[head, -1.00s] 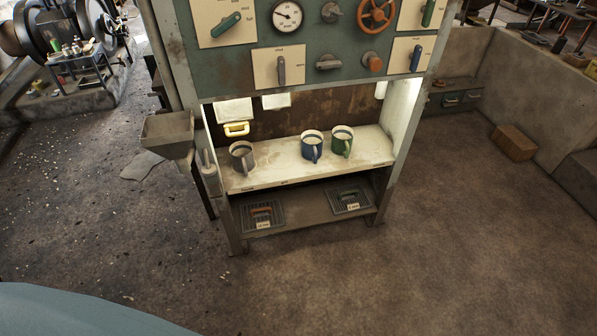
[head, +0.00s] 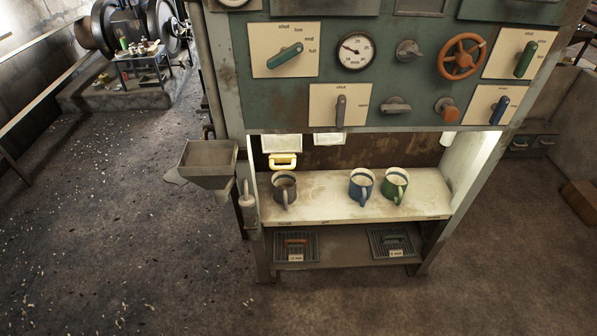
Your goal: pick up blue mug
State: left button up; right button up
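The blue mug (head: 361,184) stands upright on the pale shelf (head: 325,207) below the control panel, with its handle toward me. A green mug (head: 395,185) stands close to its right. A dark grey-brown mug (head: 284,187) stands farther left on the same shelf. Neither of my grippers shows in the head view, so their state is hidden.
The control panel (head: 370,87) with levers, a gauge and an orange wheel overhangs the shelf. A metal hopper (head: 208,161) juts out at the left side. A lower shelf (head: 342,247) holds two grated trays. The floor (head: 150,270) in front is open.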

aim_at(362, 181)
jog(key=u, duration=0.25)
jog(key=i, duration=1.25)
jog(key=z, duration=0.4)
